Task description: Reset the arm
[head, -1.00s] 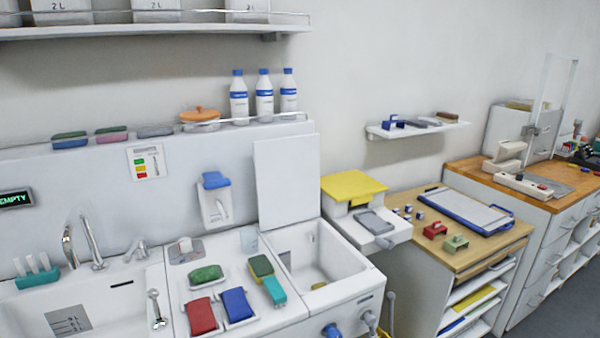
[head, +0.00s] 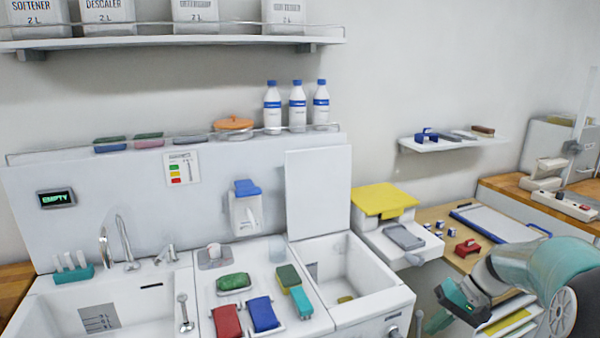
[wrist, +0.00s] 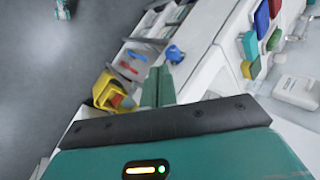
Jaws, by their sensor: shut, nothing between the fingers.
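My gripper (wrist: 157,85) shows in the wrist view as two teal fingers side by side, shut with nothing between them. Below them are a dark bar and a teal housing with a lit indicator. In the head view my teal and grey arm reaches in at the lower right, in front of the wooden-topped desk (head: 432,216).
A sink unit with a white basin (head: 379,292) stands left of the arm. Red (head: 227,321) and blue (head: 262,314) blocks lie on its counter. A yellow-topped device (head: 384,200) stands beside the desk.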

